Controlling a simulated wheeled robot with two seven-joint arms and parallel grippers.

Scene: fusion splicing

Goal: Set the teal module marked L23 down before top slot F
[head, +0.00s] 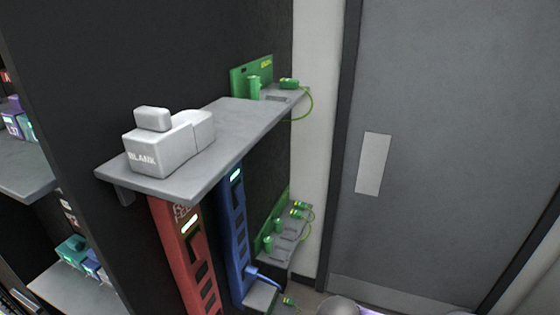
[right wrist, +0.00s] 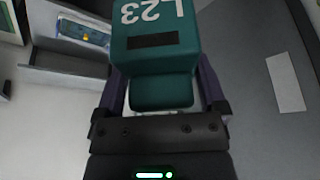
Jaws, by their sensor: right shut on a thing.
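In the right wrist view the teal module (right wrist: 158,52) marked L23 is held between the purple fingers of my right gripper (right wrist: 160,90). The gripper is shut on its narrower near end. The white L23 marking appears upside down, with a dark slot below it. Neither the held module nor the right gripper can be made out in the head view. My left gripper is in neither view. A slot marked F cannot be read in either view.
A grey shelf (head: 238,128) carries a white BLANK block (head: 163,150) and green connector parts (head: 253,80). Below it stand a red rack (head: 184,250) and a blue rack (head: 233,245). Other modules (head: 72,248) sit on a lower left shelf. A grey door (head: 440,150) is at right.

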